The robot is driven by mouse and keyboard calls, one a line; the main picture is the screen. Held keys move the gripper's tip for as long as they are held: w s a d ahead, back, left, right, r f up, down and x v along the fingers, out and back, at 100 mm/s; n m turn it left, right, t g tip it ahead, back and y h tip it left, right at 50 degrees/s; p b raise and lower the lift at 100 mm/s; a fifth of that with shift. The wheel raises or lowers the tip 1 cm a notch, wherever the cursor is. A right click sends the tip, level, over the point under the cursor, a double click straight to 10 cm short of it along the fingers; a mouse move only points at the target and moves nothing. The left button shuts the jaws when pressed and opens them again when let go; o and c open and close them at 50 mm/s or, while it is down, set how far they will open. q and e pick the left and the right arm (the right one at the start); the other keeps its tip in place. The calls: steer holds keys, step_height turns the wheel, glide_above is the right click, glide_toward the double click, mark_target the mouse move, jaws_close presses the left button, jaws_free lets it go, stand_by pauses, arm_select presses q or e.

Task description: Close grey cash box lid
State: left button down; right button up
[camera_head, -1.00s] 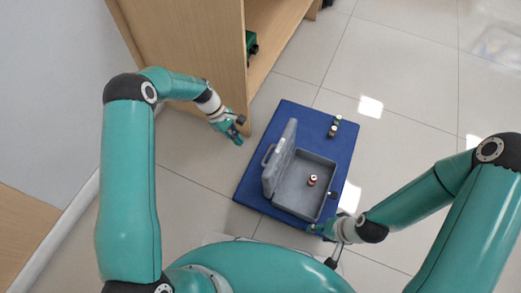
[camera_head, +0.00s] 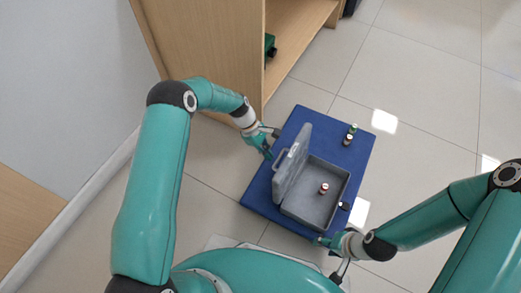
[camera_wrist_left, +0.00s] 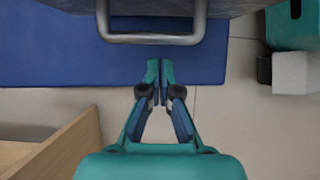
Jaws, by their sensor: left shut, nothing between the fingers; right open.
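The grey cash box (camera_head: 312,205) sits open on a blue tabletop, a red-and-white roll (camera_head: 324,188) inside it. Its lid (camera_head: 293,160) stands up on the left side, with a handle (camera_head: 279,159) on its outer face. The handle also shows at the top of the left wrist view (camera_wrist_left: 150,38). My left gripper (camera_head: 268,155) is shut and empty, just left of the lid and apart from the handle; its fingertips also show in the left wrist view (camera_wrist_left: 160,72). My right gripper (camera_head: 318,240) is low at the near edge of the tabletop, in front of the box; its fingers are small here.
The blue tabletop (camera_head: 262,190) has free room left of and behind the box. Two small rolls (camera_head: 349,135) stand at its back right, and a small black item (camera_head: 345,206) lies right of the box. A wooden cabinet (camera_head: 215,50) rises behind my left arm.

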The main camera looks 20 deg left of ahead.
arm_select(q)
steer(key=shift+s+d+r, duration=0.15)
steer(key=shift+d, duration=0.45)
arm_select(e)
steer(key=shift+f, duration=0.15)
